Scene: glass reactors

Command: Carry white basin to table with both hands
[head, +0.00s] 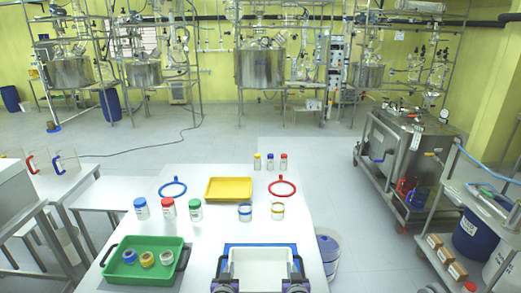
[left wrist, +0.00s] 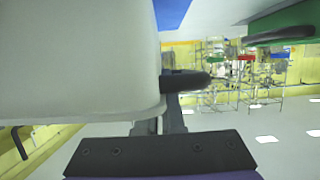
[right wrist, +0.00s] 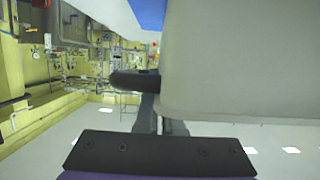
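The white basin (head: 260,270) is upright at the bottom middle of the head view, at the table's near edge, with a dark handle on each side. Its wall fills much of the left wrist view (left wrist: 80,60) and the right wrist view (right wrist: 240,60). My left gripper (head: 225,283) is at the left handle (left wrist: 188,82), its fingers close together on it. My right gripper (head: 296,284) is likewise on the right handle (right wrist: 132,82). A blue mat (head: 260,246) shows behind the basin on the white table (head: 225,226). Whether the basin touches the table is hidden.
Jars (head: 168,208), a yellow tray (head: 229,182) and blue and red rings (head: 283,188) stand further back. A white bucket (head: 329,250) is on the floor at right.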

